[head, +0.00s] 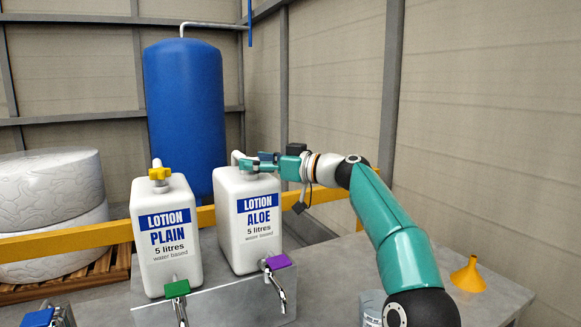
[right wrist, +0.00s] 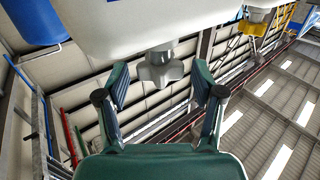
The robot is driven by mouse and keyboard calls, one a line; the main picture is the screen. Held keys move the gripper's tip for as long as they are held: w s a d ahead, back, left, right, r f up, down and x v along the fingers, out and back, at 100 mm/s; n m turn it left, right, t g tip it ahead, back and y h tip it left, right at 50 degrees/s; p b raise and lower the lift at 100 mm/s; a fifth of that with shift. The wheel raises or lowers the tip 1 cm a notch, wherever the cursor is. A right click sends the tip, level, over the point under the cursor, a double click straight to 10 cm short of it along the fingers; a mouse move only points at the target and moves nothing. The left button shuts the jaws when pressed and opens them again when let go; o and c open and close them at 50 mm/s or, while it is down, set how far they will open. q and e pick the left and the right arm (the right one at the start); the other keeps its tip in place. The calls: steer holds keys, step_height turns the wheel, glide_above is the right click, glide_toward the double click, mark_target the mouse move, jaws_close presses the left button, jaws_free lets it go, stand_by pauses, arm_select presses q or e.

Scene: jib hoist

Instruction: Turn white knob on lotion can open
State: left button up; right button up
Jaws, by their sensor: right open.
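The LOTION ALOE can (head: 250,220) is a white jug standing on a grey block, with a purple-handled tap (head: 277,263) at its foot. My right gripper (head: 250,162) reaches in from the right at the top of this can. In the right wrist view the white, lobed knob (right wrist: 160,67) shows between the open fingers, with a gap on each side; the fingers are not closed on it. In the head view the gripper partly hides the knob. My left gripper is not in view.
The LOTION PLAIN can (head: 168,240), with a yellow knob (head: 159,172) and a green-handled tap (head: 177,289), stands close on the left. A yellow rail (head: 80,241) runs behind. A yellow funnel (head: 468,275) stands on the bench at right. A blue tank (head: 186,100) stands behind.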

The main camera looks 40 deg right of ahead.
steer(key=v, duration=1)
steer(key=shift+s, duration=0.2)
steer(key=shift+d+f, duration=0.1)
